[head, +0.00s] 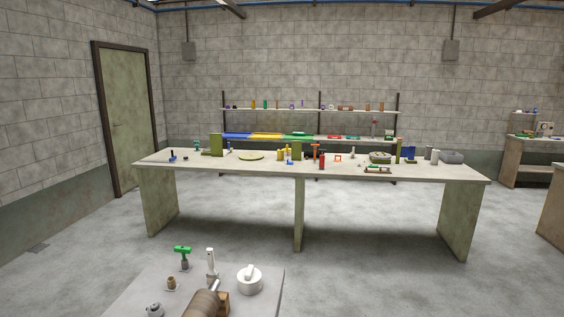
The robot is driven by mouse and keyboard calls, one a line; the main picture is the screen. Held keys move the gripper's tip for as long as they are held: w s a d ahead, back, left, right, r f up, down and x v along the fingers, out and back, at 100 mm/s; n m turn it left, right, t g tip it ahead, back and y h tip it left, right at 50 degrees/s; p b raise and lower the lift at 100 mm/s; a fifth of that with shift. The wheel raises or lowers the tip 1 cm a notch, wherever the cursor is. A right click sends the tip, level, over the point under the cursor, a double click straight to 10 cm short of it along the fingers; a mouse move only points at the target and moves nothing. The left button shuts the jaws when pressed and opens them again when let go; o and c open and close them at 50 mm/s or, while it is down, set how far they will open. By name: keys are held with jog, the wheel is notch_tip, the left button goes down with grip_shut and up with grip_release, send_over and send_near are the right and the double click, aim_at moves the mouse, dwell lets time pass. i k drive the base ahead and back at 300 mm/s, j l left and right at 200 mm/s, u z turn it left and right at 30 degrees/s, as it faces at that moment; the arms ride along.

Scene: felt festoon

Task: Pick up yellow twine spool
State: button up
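A small yellow object (281,154) stands near the middle of the long table (220,166), among other small items. It may be the yellow twine spool, but it is too small and far off to be sure. A blue item sits close to it, and a red cylinder stands to its right. My gripper does not show in the head view, so its opening and what it holds cannot be seen.
A grey surface (135,298) in the foreground carries a green-topped item (183,250) and a white round pot (249,282). Behind the long table, a shelf rack (300,110) holds small items and colored strips. Open floor lies before the table. A door (122,115) is at left.

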aim_at(280, 152)
jog(key=i+l+z, duration=0.1)
jog(key=i+l, duration=0.15)
jog(key=i+l+z, duration=0.1)
jog(key=i+l, duration=0.15)
jog(key=i, duration=0.25)
jog(key=i+l+z, duration=0.1)
jog(key=i, duration=0.3)
jog(key=i+l, duration=0.1)
jog(key=i, duration=0.8)
jog(key=i+l+u, duration=0.1)
jog(key=i, duration=0.8)
jog(key=i+u, duration=0.25)
jog(key=i, duration=0.2)
jog(key=i+u, duration=0.25)
jog(key=i, duration=0.25)
jog(key=i+l+u, duration=0.1)
jog(key=i+u, duration=0.15)
jog(key=i, duration=0.2)
jog(key=i+l+u, duration=0.25)
jog(key=i, duration=0.2)
jog(key=i+j+u, duration=0.25)
jog(key=i, duration=0.6)
jog(key=i+j+u, duration=0.2)
jog(key=i, duration=0.65)
jog(key=i+j+z, duration=0.2)
jog(key=i, duration=0.15)
jog(key=i+j+z, duration=0.2)
jog(key=i, duration=0.2)
